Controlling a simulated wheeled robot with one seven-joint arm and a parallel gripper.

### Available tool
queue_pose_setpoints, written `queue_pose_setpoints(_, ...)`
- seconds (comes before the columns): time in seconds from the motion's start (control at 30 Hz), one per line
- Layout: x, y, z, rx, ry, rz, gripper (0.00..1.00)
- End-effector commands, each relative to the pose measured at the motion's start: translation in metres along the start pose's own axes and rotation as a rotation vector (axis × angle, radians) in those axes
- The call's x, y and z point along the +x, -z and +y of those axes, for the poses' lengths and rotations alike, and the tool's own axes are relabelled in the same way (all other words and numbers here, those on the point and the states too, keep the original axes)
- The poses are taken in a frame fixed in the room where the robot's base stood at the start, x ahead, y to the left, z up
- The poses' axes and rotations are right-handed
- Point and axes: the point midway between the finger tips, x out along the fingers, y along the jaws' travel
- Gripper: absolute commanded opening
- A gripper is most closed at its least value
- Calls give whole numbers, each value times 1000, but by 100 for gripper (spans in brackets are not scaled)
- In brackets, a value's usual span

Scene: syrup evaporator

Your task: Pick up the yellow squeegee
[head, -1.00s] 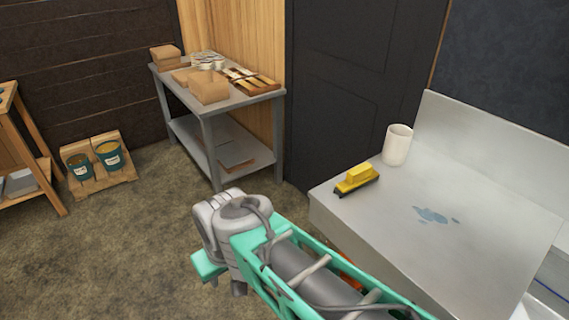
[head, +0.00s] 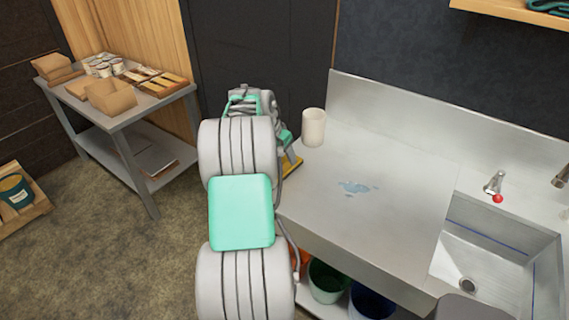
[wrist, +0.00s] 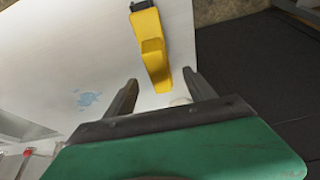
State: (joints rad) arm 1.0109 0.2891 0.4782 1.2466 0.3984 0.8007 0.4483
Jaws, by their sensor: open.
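The yellow squeegee (wrist: 153,50) shows in the wrist view at the top middle, lying on the pale steel counter, with a dark end at the top. In the head view only a bit of its yellow (head: 292,163) shows at the counter's left edge, the rest hidden behind my arm. My gripper (wrist: 164,86) is open, its two dark fingers on either side of the squeegee's lower end in the wrist view. I see no contact, and cannot tell its height above the counter. In the head view the gripper's fingers are hidden by my arm.
A white cup (head: 313,127) stands on the counter (head: 400,165) close to the squeegee. A bluish wet patch (head: 356,187) lies mid-counter. A sink (head: 485,262) with a red-tipped tap is at right. Buckets (head: 327,282) stand below. A grey shelf table (head: 140,112) with boxes stands at left.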

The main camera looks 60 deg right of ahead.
Motion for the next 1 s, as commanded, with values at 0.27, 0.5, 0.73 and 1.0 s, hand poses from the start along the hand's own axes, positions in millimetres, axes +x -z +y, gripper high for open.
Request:
queue_pose_setpoints(0.27, 40, -2, 4, -1, -3, -4, 64)
queue_pose_setpoints(0.5, 69, -4, 3, -3, 1, 0, 64)
queue_pose_setpoints(0.73, 69, -5, 2, -4, 2, 0, 58)
queue_pose_setpoints(1.0, 69, -5, 2, -4, 2, 0, 36)
